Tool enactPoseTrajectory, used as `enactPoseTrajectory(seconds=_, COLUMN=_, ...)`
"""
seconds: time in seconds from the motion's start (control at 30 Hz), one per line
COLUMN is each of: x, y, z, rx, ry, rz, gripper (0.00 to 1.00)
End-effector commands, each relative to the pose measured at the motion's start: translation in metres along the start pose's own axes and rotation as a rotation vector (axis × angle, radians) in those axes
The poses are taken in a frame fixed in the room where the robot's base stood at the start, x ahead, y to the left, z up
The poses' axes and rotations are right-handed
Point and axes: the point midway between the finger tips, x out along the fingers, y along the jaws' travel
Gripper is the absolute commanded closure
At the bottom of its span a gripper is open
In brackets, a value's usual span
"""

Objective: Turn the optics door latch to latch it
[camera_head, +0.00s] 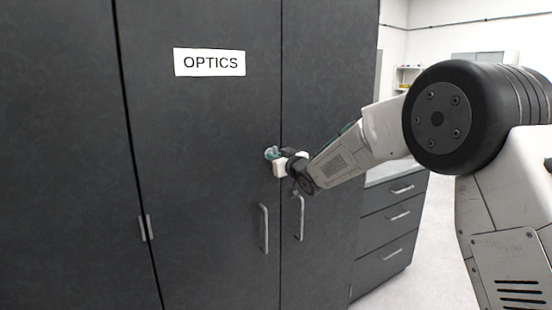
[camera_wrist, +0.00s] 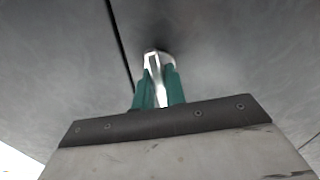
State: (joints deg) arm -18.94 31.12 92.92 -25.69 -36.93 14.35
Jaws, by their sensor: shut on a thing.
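The optics door (camera_head: 200,150) is a tall dark cabinet door with a white OPTICS sign (camera_head: 210,62), and it appears closed. My gripper (camera_head: 274,154) is at the door's right edge, near the seam with the neighbouring door. In the wrist view, the green fingers of my gripper (camera_wrist: 159,90) are shut on the optics door latch (camera_wrist: 154,62), a pale metal piece on the dark door face. In the head view the latch is mostly hidden by my gripper, and its exact angle cannot be told.
Two vertical bar handles, the left one (camera_head: 263,228) and the right one (camera_head: 299,218), are below my gripper. A dark drawer unit (camera_head: 385,235) with a light top stands to the right. Open pale floor (camera_head: 405,285) shows at the lower right.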

Motion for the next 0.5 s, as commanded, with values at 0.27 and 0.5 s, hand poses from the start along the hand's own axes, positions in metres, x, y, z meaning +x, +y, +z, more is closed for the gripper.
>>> enactPoseTrajectory(seconds=0.27, x=-0.0002, y=-0.0007, z=0.0028, rx=0.075, ry=-0.005, rz=-0.001, gripper=1.00)
enactPoseTrajectory(seconds=0.5, x=-0.0002, y=-0.0008, z=0.0030, rx=0.087, ry=-0.006, rz=-0.001, gripper=1.00)
